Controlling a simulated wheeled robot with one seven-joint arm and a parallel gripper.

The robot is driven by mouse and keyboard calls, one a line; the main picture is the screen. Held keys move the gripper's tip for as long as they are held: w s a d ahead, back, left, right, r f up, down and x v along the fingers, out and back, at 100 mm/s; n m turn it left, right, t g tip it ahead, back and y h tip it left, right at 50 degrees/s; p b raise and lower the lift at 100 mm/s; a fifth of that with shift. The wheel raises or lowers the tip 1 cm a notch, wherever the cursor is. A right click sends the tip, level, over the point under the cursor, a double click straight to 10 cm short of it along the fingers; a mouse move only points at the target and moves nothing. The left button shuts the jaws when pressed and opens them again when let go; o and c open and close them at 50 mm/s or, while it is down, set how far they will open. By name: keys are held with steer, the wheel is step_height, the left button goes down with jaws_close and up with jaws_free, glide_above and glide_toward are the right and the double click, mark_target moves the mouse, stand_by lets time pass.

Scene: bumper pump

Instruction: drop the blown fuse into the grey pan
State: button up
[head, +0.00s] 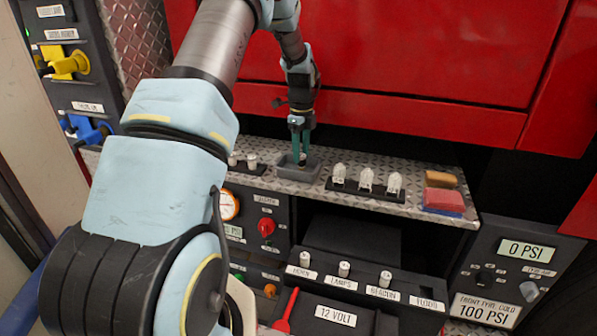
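The small grey pan (291,173) sits on the diamond-plate shelf, left of the middle. My gripper (301,152) points down over it, with its teal fingertips at or just above the pan's opening. A small dark and pale bit shows at the fingertips; I cannot tell whether it is the blown fuse, held or lying in the pan. Upright fuses stand in the panel below at HORN (305,259), LAMPS (344,268) and BEACON (385,278). No fuse shows above the FLOOD label (430,302).
Two pale-topped pieces (252,161) stand in a holder left of the pan, partly behind my arm. A rack of three clear bulbs (366,180) and some sponge-like blocks (443,199) are to the right. A red panel (400,60) rises behind the shelf.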

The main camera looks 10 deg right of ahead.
steer(key=shift+o, duration=1.1)
step_height(320, 180, up, 11)
steer(key=b, duration=0.3)
steer(key=shift+f, duration=0.1)
steer(key=s+a+f+n, duration=0.2)
steer(key=s+a+n, duration=0.7)
steer(key=s+n, duration=0.3)
steer(key=s+a+f+n+t, duration=0.1)
steer(key=s+a+f+n, duration=0.2)
steer(key=s+a+n, duration=0.6)
steer(key=s+n, duration=0.4)
steer(key=s, duration=0.1)
steer(key=shift+a+t, duration=0.2)
steer(key=shift+t, duration=0.1)
